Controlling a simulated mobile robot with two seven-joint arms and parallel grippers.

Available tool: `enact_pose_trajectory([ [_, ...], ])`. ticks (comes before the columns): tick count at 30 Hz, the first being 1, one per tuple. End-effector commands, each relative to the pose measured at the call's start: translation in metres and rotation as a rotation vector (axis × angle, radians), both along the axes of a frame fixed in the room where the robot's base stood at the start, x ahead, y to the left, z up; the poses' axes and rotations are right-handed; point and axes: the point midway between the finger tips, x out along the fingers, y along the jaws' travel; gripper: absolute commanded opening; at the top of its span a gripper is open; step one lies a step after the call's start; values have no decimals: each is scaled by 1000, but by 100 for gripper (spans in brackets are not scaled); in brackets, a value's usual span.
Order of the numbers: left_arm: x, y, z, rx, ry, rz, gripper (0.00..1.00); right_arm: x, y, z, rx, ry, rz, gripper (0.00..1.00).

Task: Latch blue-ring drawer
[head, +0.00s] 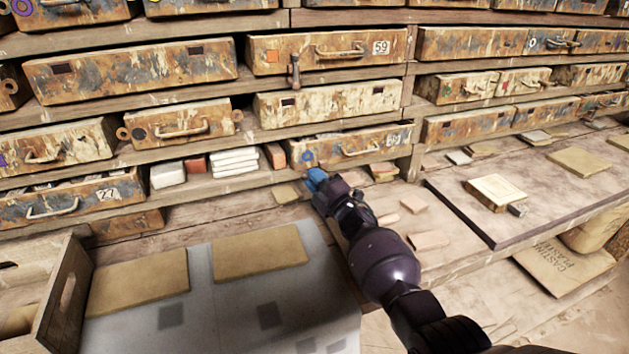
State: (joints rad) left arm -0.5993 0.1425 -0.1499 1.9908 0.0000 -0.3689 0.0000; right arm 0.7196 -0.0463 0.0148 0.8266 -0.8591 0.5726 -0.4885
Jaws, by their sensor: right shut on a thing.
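The blue-ring drawer (375,150) is the worn, paint-flecked drawer in the lower middle of the rack. It has a blue ring mark at its left, a bowed handle and a pale label at its right. A thin strip of its inside shows along the top edge, so it looks slightly out. My right gripper (316,178), with blue fingertips, is at the drawer's lower left corner, just below the ring. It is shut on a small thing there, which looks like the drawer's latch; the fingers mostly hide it. My left gripper is not in view.
Above, drawer 59 (330,50) has a latch lever hanging below it. White and reddish blocks (235,160) sit in the bay to the left. Tiles lie on the bench below; a grey sheet (235,310) with tan boards and a wooden crate (60,300) are in front.

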Motion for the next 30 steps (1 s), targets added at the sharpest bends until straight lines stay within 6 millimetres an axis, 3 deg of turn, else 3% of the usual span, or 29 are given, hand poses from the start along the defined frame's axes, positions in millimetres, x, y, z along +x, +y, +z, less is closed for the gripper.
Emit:
enact_pose_trajectory([
  [1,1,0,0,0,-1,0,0,0,0,-1,-1,1,-1,20],
  [4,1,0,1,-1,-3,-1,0,0,0,-1,-1,1,-1,35],
  [17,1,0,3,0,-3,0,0,-5,-5,-2,-3,-1,-2,35],
  [30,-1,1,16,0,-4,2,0,-53,-43,-19,-2,0,-3,35],
])
